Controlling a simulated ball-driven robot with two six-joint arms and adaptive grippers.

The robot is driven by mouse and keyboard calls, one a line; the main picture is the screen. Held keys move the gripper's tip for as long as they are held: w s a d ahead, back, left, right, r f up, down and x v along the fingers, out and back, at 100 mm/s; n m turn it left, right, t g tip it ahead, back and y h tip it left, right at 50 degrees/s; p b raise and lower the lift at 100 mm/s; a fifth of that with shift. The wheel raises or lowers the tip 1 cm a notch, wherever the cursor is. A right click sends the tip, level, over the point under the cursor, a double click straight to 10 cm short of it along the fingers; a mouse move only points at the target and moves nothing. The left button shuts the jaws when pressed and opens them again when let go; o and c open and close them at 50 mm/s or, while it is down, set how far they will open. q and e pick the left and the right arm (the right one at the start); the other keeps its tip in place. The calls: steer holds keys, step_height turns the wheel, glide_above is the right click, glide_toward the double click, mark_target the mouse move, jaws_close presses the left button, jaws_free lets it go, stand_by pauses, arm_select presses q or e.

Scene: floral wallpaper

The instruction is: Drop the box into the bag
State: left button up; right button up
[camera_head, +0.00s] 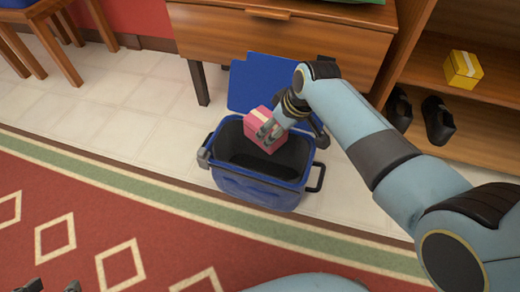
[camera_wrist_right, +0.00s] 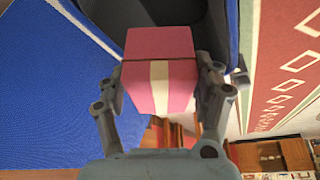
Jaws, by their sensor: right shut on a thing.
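A pink box (camera_head: 258,127) with a pale stripe is held by my right gripper (camera_head: 266,133) over the opening of a blue bag (camera_head: 256,189). The bag stands open on the floor, with its blue lid (camera_head: 263,84) raised at the back and a dark inside. In the right wrist view the box (camera_wrist_right: 158,82) sits between both fingers of the right gripper (camera_wrist_right: 160,85), with the bag's blue lid (camera_wrist_right: 50,95) at the left. My left gripper (camera_head: 57,287) shows only as dark tips at the bottom left edge; its opening is unclear.
A wooden drawer cabinet (camera_head: 275,42) stands behind the bag. At the right, a wooden shelf holds a yellow box (camera_head: 463,69) and dark shoes (camera_head: 437,120). A red patterned rug (camera_head: 90,220) lies in front, and wooden stools (camera_head: 45,45) stand at the upper left.

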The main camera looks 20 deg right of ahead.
steer(key=o, duration=1.5)
steer(key=v, duration=1.2)
steer(key=shift+s, duration=0.1)
